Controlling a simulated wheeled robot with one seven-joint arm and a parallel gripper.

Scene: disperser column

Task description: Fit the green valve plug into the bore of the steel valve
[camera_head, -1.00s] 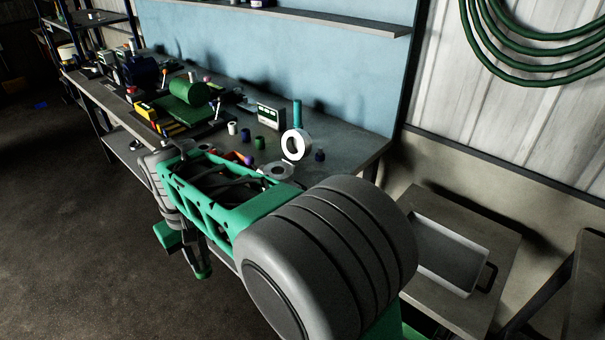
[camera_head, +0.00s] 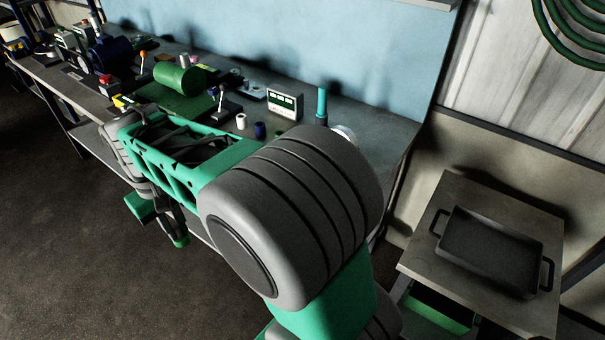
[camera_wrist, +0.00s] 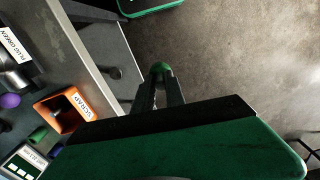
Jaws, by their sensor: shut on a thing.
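My gripper (camera_wrist: 160,90) is shut on the green valve plug (camera_wrist: 161,68), whose rounded green top shows between the fingertips in the wrist view. It is held out over the floor, to the right of the bench edge and apart from it. In the head view the gripper end (camera_head: 181,238) hangs low in front of the bench. A grey metal cylinder beside a "PLUG GREEN" label, apparently the steel valve (camera_wrist: 12,80), is at the wrist view's left edge, partly cut off. Its bore cannot be made out. In the head view I cannot pick out the valve.
An orange bin marked SCRAP (camera_wrist: 62,113) and a purple piece (camera_wrist: 9,101) are on the bench. A green cylindrical machine (camera_head: 183,78), a meter box (camera_head: 285,104) and a teal cylinder (camera_head: 322,104) stand there too. A dark tray (camera_head: 490,250) lies on a side table. Open floor is at left.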

